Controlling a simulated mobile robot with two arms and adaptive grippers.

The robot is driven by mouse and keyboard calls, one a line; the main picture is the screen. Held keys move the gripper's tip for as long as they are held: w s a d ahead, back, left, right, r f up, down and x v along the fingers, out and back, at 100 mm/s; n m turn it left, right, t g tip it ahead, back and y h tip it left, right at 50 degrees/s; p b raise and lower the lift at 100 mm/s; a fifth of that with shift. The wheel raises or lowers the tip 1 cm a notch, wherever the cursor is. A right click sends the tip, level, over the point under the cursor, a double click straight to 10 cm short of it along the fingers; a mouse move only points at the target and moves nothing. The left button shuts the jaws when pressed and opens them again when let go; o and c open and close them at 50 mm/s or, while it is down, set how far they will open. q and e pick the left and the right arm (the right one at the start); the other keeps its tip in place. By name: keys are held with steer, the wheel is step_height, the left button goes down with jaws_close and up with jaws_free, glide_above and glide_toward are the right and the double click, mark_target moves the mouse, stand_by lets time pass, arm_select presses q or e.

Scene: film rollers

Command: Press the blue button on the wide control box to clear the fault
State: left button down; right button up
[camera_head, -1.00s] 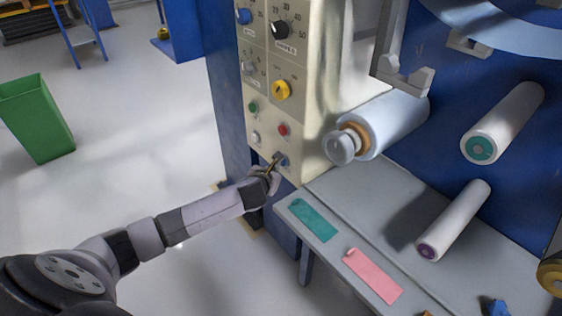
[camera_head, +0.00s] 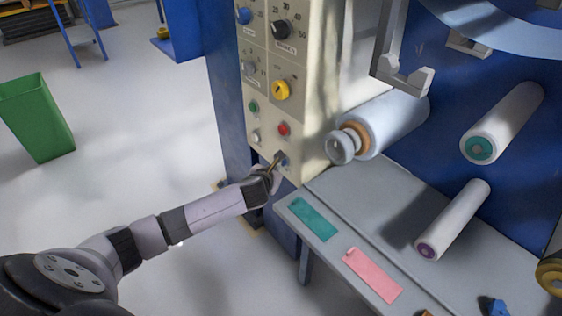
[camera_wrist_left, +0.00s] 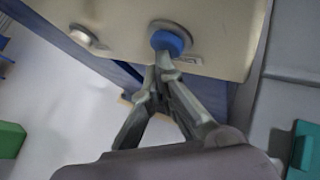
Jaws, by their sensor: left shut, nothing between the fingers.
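The wide control box (camera_head: 270,100) is a cream panel with knobs and small buttons on its face. The blue button (camera_wrist_left: 167,42) sits in a pale ring at the panel's lower part in the left wrist view; it also shows in the head view (camera_head: 285,161), partly behind my fingers. My left gripper (camera_head: 278,158) is shut and empty, its fingertips right at the blue button's lower edge. In the left wrist view the tips (camera_wrist_left: 164,62) overlap the button's rim; whether they touch it I cannot tell. My right gripper is not in view.
A red button (camera_head: 283,129) and a white button (camera_head: 256,137) sit just above the blue one. A roller (camera_head: 385,122) juts out right of the box. A grey table (camera_head: 345,212) with teal and pink tags lies below. The floor at left is open, with a green bin (camera_head: 40,118).

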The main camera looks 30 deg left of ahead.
arm_select(q)
steer(key=shift+w, duration=0.2)
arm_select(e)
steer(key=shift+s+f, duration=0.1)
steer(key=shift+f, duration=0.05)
arm_select(q)
steer(key=shift+d, duration=0.1)
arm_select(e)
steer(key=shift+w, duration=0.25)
arm_select(q)
steer(key=shift+r, duration=0.1)
steer(key=shift+s+a+p, duration=0.35)
steer(key=shift+s+p, duration=0.45)
steer(key=shift+p, duration=0.05)
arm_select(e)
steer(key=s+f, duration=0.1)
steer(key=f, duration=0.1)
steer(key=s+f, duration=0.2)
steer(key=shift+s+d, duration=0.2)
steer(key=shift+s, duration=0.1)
arm_select(q)
steer(key=shift+s, duration=0.1)
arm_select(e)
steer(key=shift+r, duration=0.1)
